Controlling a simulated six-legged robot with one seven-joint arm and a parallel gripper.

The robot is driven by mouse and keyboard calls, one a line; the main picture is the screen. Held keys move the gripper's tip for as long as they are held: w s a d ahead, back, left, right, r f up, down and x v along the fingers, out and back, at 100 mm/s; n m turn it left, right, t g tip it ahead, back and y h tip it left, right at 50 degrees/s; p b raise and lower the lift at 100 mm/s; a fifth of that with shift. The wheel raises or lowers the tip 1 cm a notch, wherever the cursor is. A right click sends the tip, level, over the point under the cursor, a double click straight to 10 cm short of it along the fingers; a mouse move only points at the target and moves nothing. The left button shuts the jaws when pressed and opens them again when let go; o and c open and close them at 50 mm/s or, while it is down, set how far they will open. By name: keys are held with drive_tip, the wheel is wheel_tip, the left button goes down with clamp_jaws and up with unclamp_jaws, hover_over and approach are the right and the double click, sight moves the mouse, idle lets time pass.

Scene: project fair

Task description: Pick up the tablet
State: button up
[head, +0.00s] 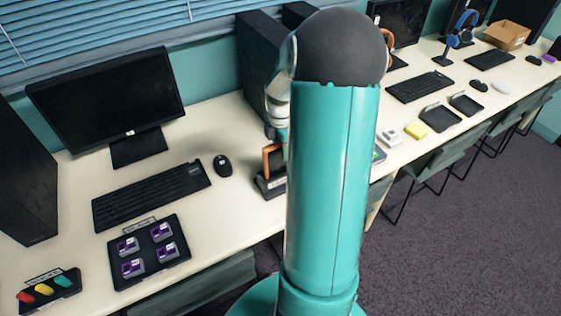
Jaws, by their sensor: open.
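I cannot single out a tablet with certainty. A small upright device with an orange frame (272,160) stands in a dark labelled stand (268,186) on the desk, just left of my arm, which is close to its right side. A flat grey item (379,154) shows only in part at the right edge of my arm; the rest is hidden. My teal arm fills the middle of the head view. A white and teal part of it shows behind, above the orange-framed device. My gripper's fingers are not visible.
A monitor (110,98), keyboard (151,194) and mouse (222,165) are on the left desk. A dark tray (176,272) holds several purple items.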

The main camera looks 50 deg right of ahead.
clamp_jaws()
drive_tip(key=shift+r, duration=0.1)
idle(0.3)
